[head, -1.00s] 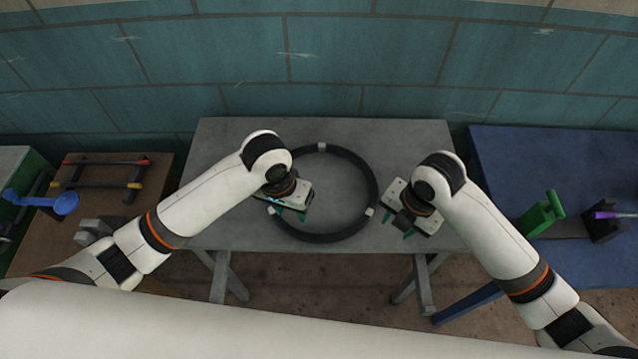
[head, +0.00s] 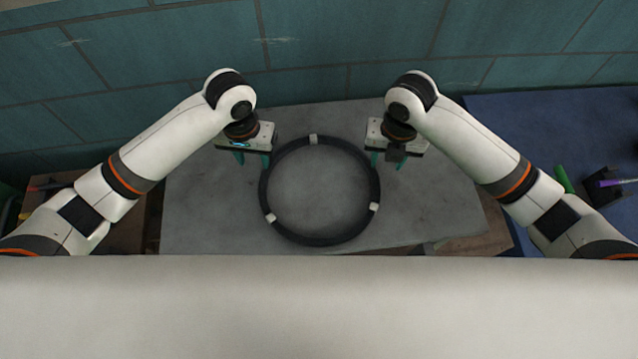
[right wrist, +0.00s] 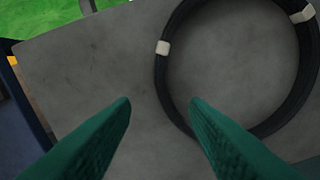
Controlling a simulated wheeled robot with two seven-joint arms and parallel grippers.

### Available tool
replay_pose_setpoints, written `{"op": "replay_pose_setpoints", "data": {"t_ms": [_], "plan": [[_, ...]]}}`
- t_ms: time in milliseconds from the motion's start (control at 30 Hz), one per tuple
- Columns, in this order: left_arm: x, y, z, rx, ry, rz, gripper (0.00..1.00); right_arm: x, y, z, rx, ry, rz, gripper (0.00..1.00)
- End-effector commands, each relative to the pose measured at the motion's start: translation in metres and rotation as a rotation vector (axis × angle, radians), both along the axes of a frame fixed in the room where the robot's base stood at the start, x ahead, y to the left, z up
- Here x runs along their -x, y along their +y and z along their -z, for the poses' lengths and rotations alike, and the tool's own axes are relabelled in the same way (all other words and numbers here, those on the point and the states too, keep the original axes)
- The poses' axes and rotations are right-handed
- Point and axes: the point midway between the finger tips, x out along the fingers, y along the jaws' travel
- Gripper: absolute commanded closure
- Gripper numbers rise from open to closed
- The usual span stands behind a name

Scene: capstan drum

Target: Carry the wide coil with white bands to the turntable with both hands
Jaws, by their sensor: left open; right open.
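The wide coil (head: 376,187), a black ring with white bands, lies flat on the grey table (head: 215,215). Three bands show in the head view: one at the far side, one at the lower left, one at the right. My left gripper (head: 252,160) is open and empty above the coil's far left edge. My right gripper (head: 388,160) is open and empty above the coil's far right edge. In the right wrist view the coil (right wrist: 166,90) passes near the right green fingertip, with nothing between the fingers but table. The turntable is not in view.
A blue table (head: 520,125) stands at the right with a green object (head: 564,179) and a dark holder (head: 608,187) with a purple item. A brown table (head: 130,215) is partly hidden at the left. A teal block wall (head: 330,50) rises behind.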

Motion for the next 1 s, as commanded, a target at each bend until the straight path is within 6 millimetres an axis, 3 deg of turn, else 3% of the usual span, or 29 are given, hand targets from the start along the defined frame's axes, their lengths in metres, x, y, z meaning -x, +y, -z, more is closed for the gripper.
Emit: {"op": "replay_pose_setpoints", "data": {"t_ms": [167, 600, 800, 1000], "plan": [[0.001, 0.000, 0.020, -0.002, 0.004, -0.001, 0.58, 0.001, 0.000, 0.019, 0.000, 0.004, 0.002, 0.58], [0.001, 0.001, 0.098, -0.001, 0.003, -0.001, 0.58, 0.001, 0.001, 0.098, 0.000, 0.003, 0.002, 0.58], [0.000, 0.000, 0.116, 0.000, 0.001, 0.000, 0.58, 0.000, 0.000, 0.115, 0.000, 0.002, 0.002, 0.58], [0.000, 0.000, 0.119, 0.000, 0.000, 0.001, 0.58, 0.000, 0.000, 0.119, -0.001, 0.000, 0.001, 0.58]]}}
